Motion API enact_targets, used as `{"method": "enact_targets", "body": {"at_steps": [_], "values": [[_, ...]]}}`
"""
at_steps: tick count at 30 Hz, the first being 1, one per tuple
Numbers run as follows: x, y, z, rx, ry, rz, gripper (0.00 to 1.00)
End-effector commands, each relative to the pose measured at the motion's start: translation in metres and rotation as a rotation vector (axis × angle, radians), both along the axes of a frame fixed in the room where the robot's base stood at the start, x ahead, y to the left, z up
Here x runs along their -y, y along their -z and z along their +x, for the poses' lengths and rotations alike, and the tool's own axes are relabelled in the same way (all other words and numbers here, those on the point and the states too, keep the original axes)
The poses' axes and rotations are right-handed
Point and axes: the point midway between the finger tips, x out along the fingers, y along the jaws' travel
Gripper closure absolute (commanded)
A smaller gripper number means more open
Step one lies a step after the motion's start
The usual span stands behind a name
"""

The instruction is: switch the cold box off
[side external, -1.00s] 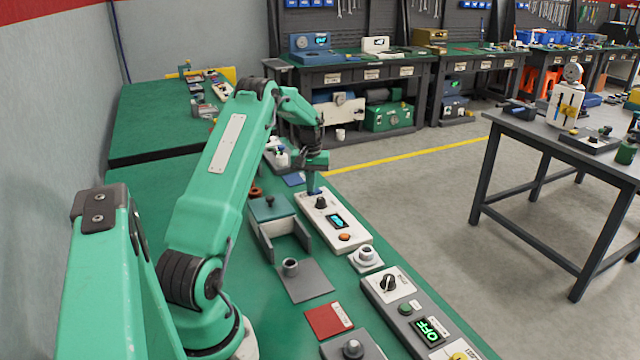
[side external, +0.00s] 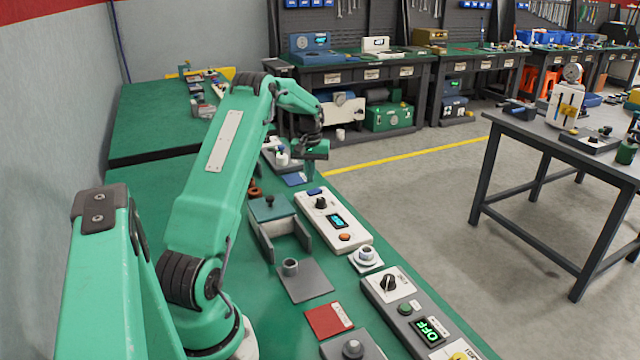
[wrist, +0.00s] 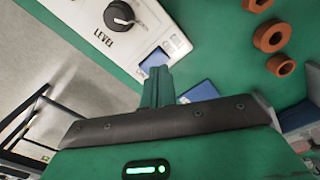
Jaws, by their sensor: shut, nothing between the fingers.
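A white control box (side external: 334,222) lies on the green bench, with a black knob, a lit cyan display and an orange button. At its far end is a blue switch (side external: 314,191), which also shows in the wrist view (wrist: 155,60). The knob (wrist: 119,15) is marked LEVEL there. I cannot read the small label beside the switch, nor tell which way the switch is set. My gripper (side external: 309,179) is shut and empty, just above and beyond the switch. In the wrist view its fingertips (wrist: 158,72) overlap the switch's near edge; they appear apart from it.
A grey box (side external: 415,318) with a knob and a display reading OFF stands nearer the camera. A grey-green fixture (side external: 275,225) stands left of the white box. Orange rings (wrist: 271,36) and a blue plate (wrist: 199,92) lie near my gripper.

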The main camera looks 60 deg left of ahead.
Motion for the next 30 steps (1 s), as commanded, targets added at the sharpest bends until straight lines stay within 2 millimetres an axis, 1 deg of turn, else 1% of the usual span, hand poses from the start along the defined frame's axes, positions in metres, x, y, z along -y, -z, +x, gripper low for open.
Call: {"method": "enact_targets", "body": {"at_steps": [3, 15, 19, 30], "values": [[0.0, -0.008, 0.0, 0.001, 0.0, 0.002, 1.0], [0.0, -0.029, 0.0, 0.0, 0.0, 0.001, 1.0], [0.0, -0.032, 0.0, 0.0, 0.0, 0.001, 1.0], [0.001, -0.034, 0.001, 0.001, 0.003, 0.002, 1.0]]}}
